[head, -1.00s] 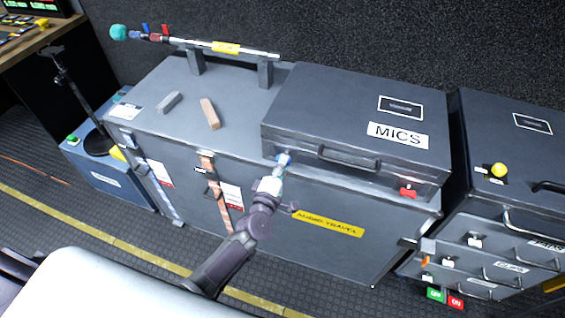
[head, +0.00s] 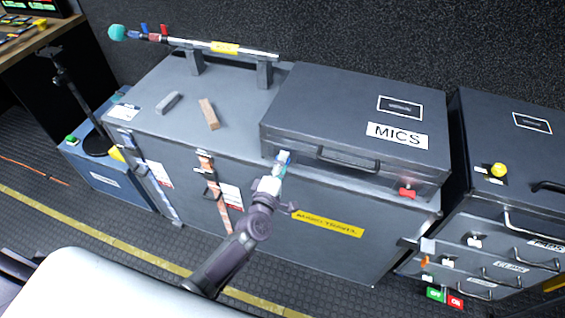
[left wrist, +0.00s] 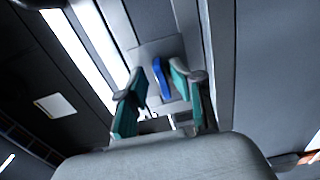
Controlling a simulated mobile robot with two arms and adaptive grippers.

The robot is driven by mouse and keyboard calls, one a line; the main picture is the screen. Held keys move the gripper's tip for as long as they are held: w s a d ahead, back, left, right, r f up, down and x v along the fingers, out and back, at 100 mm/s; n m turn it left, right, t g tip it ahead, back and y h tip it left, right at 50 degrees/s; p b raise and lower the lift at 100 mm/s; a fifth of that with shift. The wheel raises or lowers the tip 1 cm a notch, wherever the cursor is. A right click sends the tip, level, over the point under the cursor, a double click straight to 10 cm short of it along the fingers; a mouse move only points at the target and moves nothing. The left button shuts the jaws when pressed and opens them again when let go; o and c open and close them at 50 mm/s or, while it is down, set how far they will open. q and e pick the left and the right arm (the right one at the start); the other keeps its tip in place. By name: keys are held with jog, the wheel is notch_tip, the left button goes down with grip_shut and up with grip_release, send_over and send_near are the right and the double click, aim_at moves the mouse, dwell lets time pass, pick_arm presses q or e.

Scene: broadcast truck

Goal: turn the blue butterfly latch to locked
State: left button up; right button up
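The blue butterfly latch (head: 285,156) is on the front of the MICS case (head: 335,112), near its left end. It shows as a slim upright blue wing on a grey plate in the left wrist view (left wrist: 161,77). My left gripper (head: 280,166) is at the latch and partly hides it. In the wrist view its two teal-padded fingers (left wrist: 156,92) stand apart with the blue wing between them, closer to the right finger. A gap shows at the left finger; contact at the right one is unclear. My right gripper is not in view.
The MICS case lies on a large grey trunk (head: 150,90). A red latch (head: 407,192) is at the case's right end, with a handle (head: 348,160) between. A wooden block (head: 209,114) and a grey block (head: 169,102) lie on the trunk. A drawer case (head: 510,140) stands right.

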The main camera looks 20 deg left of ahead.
pick_arm(q)
jog(key=s, duration=1.1)
jog(key=shift+s+a, duration=0.2)
jog(key=shift+s, duration=0.2)
jog(key=s+f+m+g+h, duration=0.1)
jog(key=s+f+m+g, duration=0.4)
jog(key=f, duration=0.9)
jog(key=s+f+m+g, duration=0.3)
jog(key=s+f+m, duration=0.35)
jog(key=f, duration=0.65)
jog(key=s+a+f+m+g, duration=0.2)
jog(key=s+f, duration=0.3)
jog(key=s, duration=0.4)
jog(key=s+a+f+m+g+y, duration=0.1)
jog(key=s+a+f+m+g, duration=0.1)
jog(key=s, duration=0.7)
jog(key=s+a+f+m+g, duration=0.2)
jog(key=s+f+m+g, duration=0.2)
jog(key=s+f, duration=0.4)
jog(key=shift+s+a+g+y, duration=0.15)
jog(key=shift+s+g+y, duration=0.15)
jog(key=shift+s+g, duration=0.25)
